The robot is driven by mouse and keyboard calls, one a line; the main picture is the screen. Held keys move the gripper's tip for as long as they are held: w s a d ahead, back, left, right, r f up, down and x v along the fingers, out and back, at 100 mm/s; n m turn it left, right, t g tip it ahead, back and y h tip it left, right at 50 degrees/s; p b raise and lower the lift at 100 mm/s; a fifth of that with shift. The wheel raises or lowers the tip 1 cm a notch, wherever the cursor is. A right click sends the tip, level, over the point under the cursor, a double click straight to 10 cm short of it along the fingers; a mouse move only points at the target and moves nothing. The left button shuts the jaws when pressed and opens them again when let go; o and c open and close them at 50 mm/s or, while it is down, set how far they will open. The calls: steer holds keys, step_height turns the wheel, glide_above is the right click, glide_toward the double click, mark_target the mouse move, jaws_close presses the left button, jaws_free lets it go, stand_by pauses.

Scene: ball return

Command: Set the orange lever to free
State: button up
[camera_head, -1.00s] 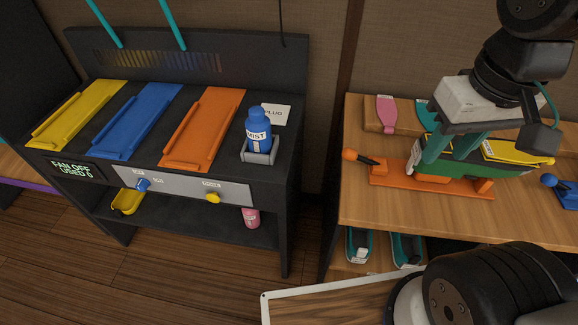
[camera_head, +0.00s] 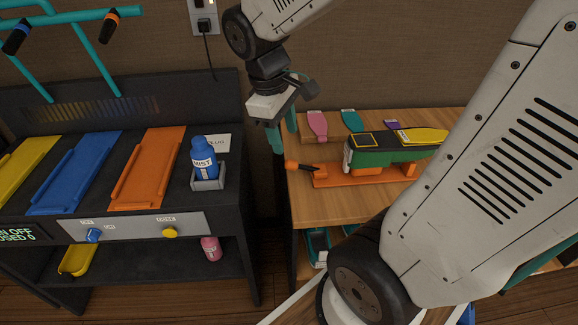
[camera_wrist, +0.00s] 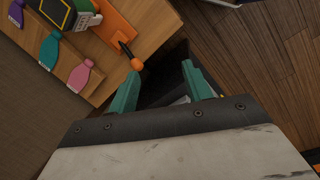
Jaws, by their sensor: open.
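The orange lever (camera_head: 291,165) is an orange knob on a short black shaft, at the left end of an orange base (camera_head: 330,181) on the wooden bench. In the wrist view the lever's knob (camera_wrist: 135,64) shows just beyond my left finger's tip, close to it in the picture. A green and black device (camera_head: 385,153) sits on the orange base. My gripper (camera_head: 279,140) is open and empty, with teal fingers, by the bench's left edge near the lever; its fingers also show in the wrist view (camera_wrist: 160,72). I see no readable lever marking.
A black cabinet (camera_head: 228,240) with a blue bottle (camera_head: 203,157) stands left, across a narrow gap. My own arm hides the bench's right part.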

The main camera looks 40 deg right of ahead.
mark_target(287, 160)
steer(key=w+d+f+n, duration=0.2)
steer(key=w+f, duration=0.1)
steer(key=f, duration=0.1)
steer(key=w+d+f+n+g+h, duration=0.1)
steer(key=w+d+f+n, duration=0.1)
steer(key=w+f, duration=0.1)
steer(key=w+d+f+n, duration=0.2)
steer(key=w+f, duration=0.1)
steer(key=f, duration=0.2)
steer(key=shift+w+f+g, duration=0.3)
steer(key=shift+g, duration=0.1)
steer(key=shift+f+h, duration=0.3)
steer(key=x, duration=0.7)
steer(key=shift+d+f, duration=0.15)
steer(key=shift+f, duration=0.1)
jaws_close()
